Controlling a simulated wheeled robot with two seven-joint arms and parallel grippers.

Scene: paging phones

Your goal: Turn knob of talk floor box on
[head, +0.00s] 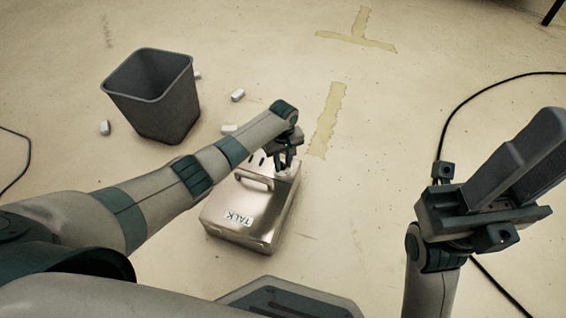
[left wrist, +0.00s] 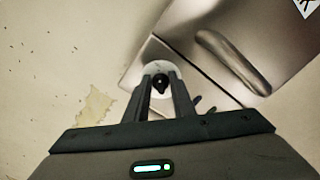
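The talk floor box (head: 232,222) is a silvery metal box with a TALK label and a handle, on the floor at the middle of the head view. Its top with the handle also shows in the left wrist view (left wrist: 203,80). My left gripper (head: 285,164) is at the box's far end. In the left wrist view a small black knob (left wrist: 160,82) on a pale round base sits between its fingertips. The tips are apart, one each side; I cannot tell whether they touch it. My right gripper (head: 520,165) is raised at the right, away from the box; its finger gap is unclear.
A grey waste bin (head: 150,95) stands behind my left arm. Small white pieces (head: 237,95) lie around it. Yellowish tape strips (head: 327,120) mark the floor. A black cable (head: 480,90) runs along the right. The floor right of the box is clear.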

